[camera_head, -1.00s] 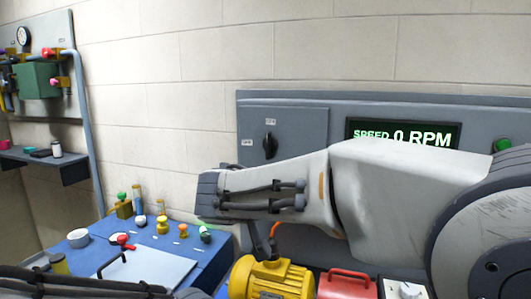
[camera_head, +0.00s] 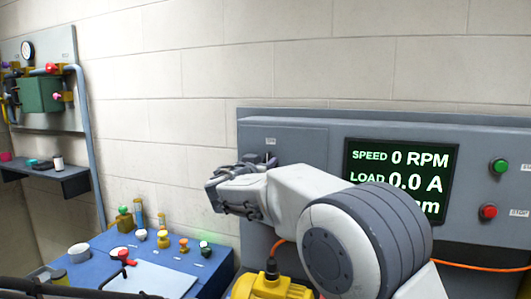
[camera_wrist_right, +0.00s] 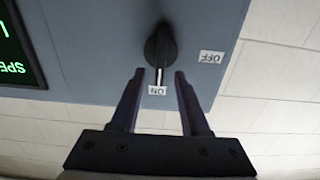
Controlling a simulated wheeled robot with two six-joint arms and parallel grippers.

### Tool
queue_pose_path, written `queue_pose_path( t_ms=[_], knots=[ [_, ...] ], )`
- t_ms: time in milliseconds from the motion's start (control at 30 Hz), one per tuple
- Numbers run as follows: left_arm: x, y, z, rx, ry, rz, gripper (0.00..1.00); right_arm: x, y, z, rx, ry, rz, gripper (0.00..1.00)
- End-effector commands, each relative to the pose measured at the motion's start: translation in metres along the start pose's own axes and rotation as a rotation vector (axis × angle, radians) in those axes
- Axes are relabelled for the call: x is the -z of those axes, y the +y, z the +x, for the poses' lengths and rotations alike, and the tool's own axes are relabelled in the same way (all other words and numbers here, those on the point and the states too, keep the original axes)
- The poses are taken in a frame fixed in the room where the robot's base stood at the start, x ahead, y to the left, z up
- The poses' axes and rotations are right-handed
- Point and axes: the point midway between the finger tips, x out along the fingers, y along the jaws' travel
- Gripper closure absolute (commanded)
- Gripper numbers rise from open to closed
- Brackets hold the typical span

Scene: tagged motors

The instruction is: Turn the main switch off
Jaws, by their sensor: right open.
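The main switch is a black rotary knob (camera_wrist_right: 158,45) on the grey panel (camera_wrist_right: 95,35), seen upside down in the right wrist view. Its white pointer line is at the ON label (camera_wrist_right: 157,90). The OFF label (camera_wrist_right: 211,57) is to the side. My right gripper (camera_wrist_right: 160,74) is open, with one fingertip on each side of the knob's pointer end; I cannot tell if they touch it. In the head view my right gripper (camera_head: 238,183) is at the panel's left part and mostly hides the knob.
A display (camera_head: 400,180) reads 0 RPM and 0.0 A. Green (camera_head: 501,166) and red (camera_head: 488,211) buttons are to its right. A yellow motor (camera_head: 265,288) is below. A blue bench (camera_head: 205,270) with small parts stands at left.

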Motion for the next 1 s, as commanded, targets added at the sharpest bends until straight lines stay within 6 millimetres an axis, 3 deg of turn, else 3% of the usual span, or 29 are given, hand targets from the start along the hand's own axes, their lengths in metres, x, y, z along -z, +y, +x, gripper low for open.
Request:
queue_pose_path(
  t_ms=[400,433,533,800,1000],
  knots=[
    [0.0,0.0,-0.006,0.0,0.0,-0.001,0.16,-0.001,0.0,0.011,0.0,0.0,-0.001,0.54],
    [0.0,0.001,-0.006,0.0,0.0,-0.001,0.16,-0.001,0.0,0.011,0.0,0.0,-0.001,0.62],
    [0.0,0.001,-0.006,0.0,0.0,-0.001,0.16,-0.001,0.0,0.011,0.0,0.0,-0.001,1.0],
    [0.0,0.0,-0.004,0.0,0.0,0.0,0.16,-0.001,0.0,0.011,0.0,0.0,-0.007,1.0],
    [-0.001,-0.001,0.007,0.0,0.0,0.0,0.16,-0.004,-0.001,0.01,0.001,0.0,-0.056,1.0]
  ],
)
